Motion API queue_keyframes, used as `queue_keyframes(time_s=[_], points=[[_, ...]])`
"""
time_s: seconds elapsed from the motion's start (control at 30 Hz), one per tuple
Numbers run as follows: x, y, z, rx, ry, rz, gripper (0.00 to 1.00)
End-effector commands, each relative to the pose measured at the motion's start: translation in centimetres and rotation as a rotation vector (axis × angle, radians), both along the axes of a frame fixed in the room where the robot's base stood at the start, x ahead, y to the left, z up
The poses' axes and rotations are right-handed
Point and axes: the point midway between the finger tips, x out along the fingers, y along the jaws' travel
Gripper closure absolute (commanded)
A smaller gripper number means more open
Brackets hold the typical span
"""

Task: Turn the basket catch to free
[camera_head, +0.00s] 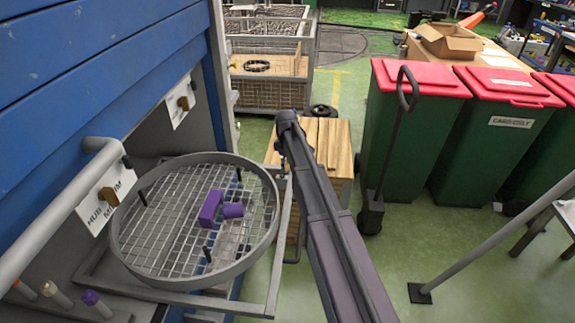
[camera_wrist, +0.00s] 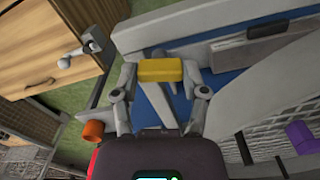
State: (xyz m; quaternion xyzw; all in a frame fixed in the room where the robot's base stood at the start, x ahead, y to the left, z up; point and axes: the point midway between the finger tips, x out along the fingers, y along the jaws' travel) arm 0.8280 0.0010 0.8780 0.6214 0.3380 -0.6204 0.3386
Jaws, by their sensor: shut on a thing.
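The round mesh basket (camera_head: 265,173) with its grey rim sits in a metal frame at the left of the head view, beside the blue wall. Its rim and mesh also show at the right of the wrist view (camera_wrist: 270,92). My gripper (camera_wrist: 160,75) is shut on a yellow block (camera_wrist: 159,71), held between its two fingertips. The block seems to be the catch handle, with a grey bar behind it; which way the catch is turned I cannot tell. In the head view my arm hides the gripper and the block.
Purple pieces (camera_head: 211,208) lie in the basket. An orange cylinder (camera_wrist: 93,131) is left of my gripper in the wrist view. A wooden cabinet (camera_head: 332,135) stands behind my arm. Green bins with red lids (camera_head: 410,130) stand to the right, with a handled cart (camera_head: 371,216) before them.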

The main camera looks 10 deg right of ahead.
Motion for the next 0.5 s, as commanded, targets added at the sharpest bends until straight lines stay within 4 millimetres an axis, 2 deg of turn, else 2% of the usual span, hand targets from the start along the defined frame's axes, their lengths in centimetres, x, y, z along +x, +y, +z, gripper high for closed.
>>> queue_keyframes(time_s=[0.2, 0.5], points=[[-0.21, 0.09, -0.04, 0.002, 0.004, 0.157, 0.91], [-0.26, 0.09, -0.04, 0.003, 0.005, 0.263, 0.91]])
